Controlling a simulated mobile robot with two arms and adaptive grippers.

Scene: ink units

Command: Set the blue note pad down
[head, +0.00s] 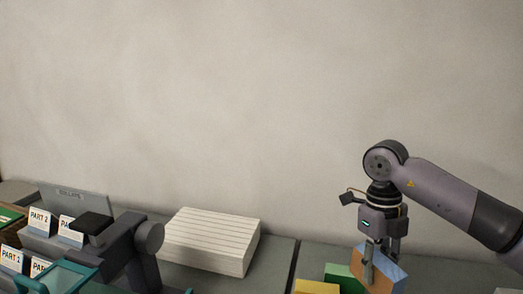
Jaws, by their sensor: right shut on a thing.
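My right gripper (381,264) comes in from the right and points down, shut on the blue note pad (396,274). The pad shows a blue face and a brown-orange face towards me. One finger lies across the brown-orange face, the other is behind. The pad's lower part is cut off by the bottom edge of the head view, so I cannot tell whether it touches the surface beneath. My left gripper is not in view.
A green pad (342,273) and a yellow pad (316,287) are just left of the blue pad. A thick white paper stack (210,242) lies farther left. A dark grey machine (122,240) and labelled cards (40,219) stand at the left. A wall is behind.

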